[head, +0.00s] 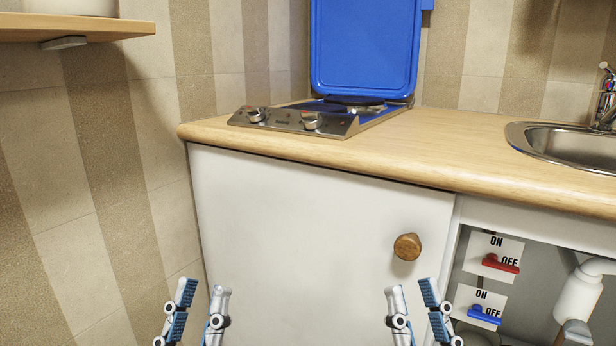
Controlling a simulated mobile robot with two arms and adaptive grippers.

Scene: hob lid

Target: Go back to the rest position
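The hob (300,121) sits on the wooden counter, with two knobs on its steel front panel. Its blue lid (363,48) stands upright, raised at the back of the hob. My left gripper (202,297) is low in the head view, in front of the white cabinet's left edge, with its fingers apart and nothing between them. My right gripper (412,293) is low in front of the cabinet door, below the round knob, also with fingers apart and empty. Both grippers are clear of the hob and lid.
The counter (455,150) runs right to a steel sink (575,145). A white cabinet door (300,220) has a wooden knob (407,246). Red (501,264) and blue (484,317) ON/OFF levers are under the sink. A wooden shelf (100,27) is at upper left.

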